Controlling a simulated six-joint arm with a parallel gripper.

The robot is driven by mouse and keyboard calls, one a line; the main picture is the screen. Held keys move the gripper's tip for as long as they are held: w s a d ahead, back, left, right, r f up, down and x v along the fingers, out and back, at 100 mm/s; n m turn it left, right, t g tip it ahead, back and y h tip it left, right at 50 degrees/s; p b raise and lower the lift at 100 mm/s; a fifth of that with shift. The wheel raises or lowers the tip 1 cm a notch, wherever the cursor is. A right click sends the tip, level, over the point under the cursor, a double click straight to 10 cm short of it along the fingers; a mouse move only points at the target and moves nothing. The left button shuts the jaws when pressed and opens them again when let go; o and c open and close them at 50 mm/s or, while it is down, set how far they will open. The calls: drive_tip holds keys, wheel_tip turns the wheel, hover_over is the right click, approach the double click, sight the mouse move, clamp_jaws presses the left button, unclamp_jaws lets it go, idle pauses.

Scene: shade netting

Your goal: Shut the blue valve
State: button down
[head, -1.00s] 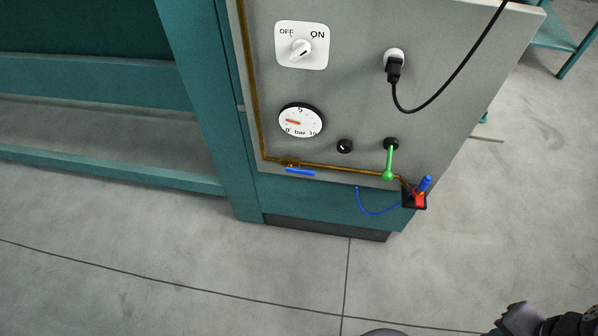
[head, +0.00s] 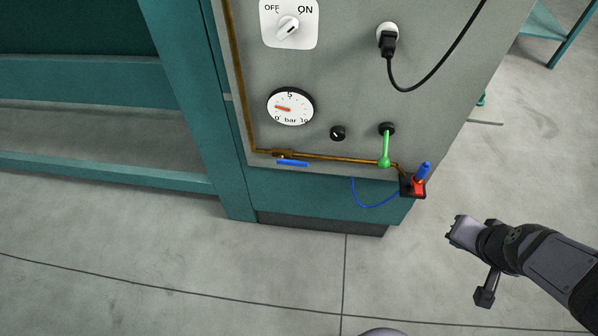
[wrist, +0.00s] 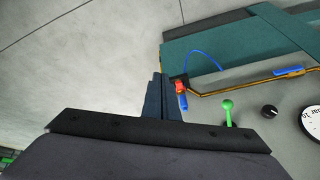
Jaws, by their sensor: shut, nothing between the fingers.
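The blue valve has a blue lever handle (head: 292,164) on the brass pipe (head: 335,158), low on the grey panel. The handle lies roughly parallel to the pipe, just below it. It also shows in the wrist view (wrist: 288,71) at the upper right. My gripper (head: 455,232) is at the lower right in the head view, over the floor, well to the right of the valve and apart from the panel. Its fingers also show in the wrist view (wrist: 157,92), closed together and empty.
A green lever (head: 385,150) and a black holder with a red and blue item (head: 414,185) sit right of the valve. A blue cord (head: 368,205) hangs below the panel. A gauge (head: 290,106), black knob (head: 338,133), switch (head: 289,24) and plugged cable (head: 388,42) are above.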

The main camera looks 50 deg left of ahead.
drive_tip(key=s+a+f+n+t+y+b, duration=0.15)
drive_tip(key=a+b, duration=0.25)
drive_tip(key=a, duration=0.8)
drive_tip(key=a+f+n+t+y+b, duration=0.2)
drive_tip(key=a+f+y+b, duration=0.15)
drive_tip(key=a, duration=0.85)
drive_tip(key=s+a+f+n+t+y+b, duration=0.1)
drive_tip(key=s+a+t+y+b, duration=0.2)
drive_tip(key=s+a+b, duration=0.4)
drive_tip(key=s+a, duration=0.5)
drive_tip(key=s, duration=0.2)
drive_tip(key=shift+s+a+f+n, duration=0.2)
drive_tip(key=shift+f+n, duration=0.15)
drive_tip(key=shift+f, duration=0.05)
drive_tip(key=shift+w+a, duration=0.1)
hover_over(299, 166)
drive_tip(key=s+d, duration=0.1)
drive_tip(key=d, duration=0.1)
drive_tip(key=f, duration=0.4)
drive_tip(key=shift+s+f+b, duration=0.2)
drive_tip(key=shift+f+b, duration=0.05)
drive_tip(key=shift+b, duration=0.05)
drive_tip(key=shift+f, duration=0.95)
